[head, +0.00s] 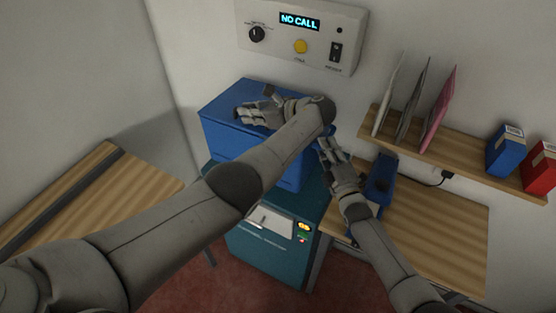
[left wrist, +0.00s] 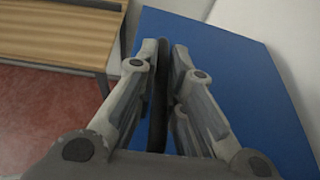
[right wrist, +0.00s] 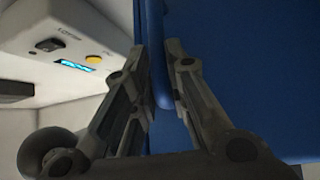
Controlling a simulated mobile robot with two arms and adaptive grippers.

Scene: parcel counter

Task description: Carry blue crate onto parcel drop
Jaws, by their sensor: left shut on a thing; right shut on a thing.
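The blue crate (head: 228,138) is at the back centre, over the top of the teal cabinet (head: 262,262), which has a pale front panel and small lights; I take it as the parcel drop. Whether the crate rests on it or hangs just above I cannot tell. My left gripper (head: 258,112) is over the crate's top, shut on a thin dark part of it, seen in the left wrist view (left wrist: 162,85). My right gripper (head: 330,155) is at the crate's right side, shut on its blue edge (right wrist: 160,75). My left forearm hides part of the crate.
A wooden bench (head: 95,195) stands left, a wooden table (head: 445,220) right with a dark blue object (head: 381,175) on it. A wall panel (head: 345,22) reading NO CALL is behind the crate. A shelf (head: 465,150) holds upright folders, a blue box (head: 505,152) and a red box (head: 541,170).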

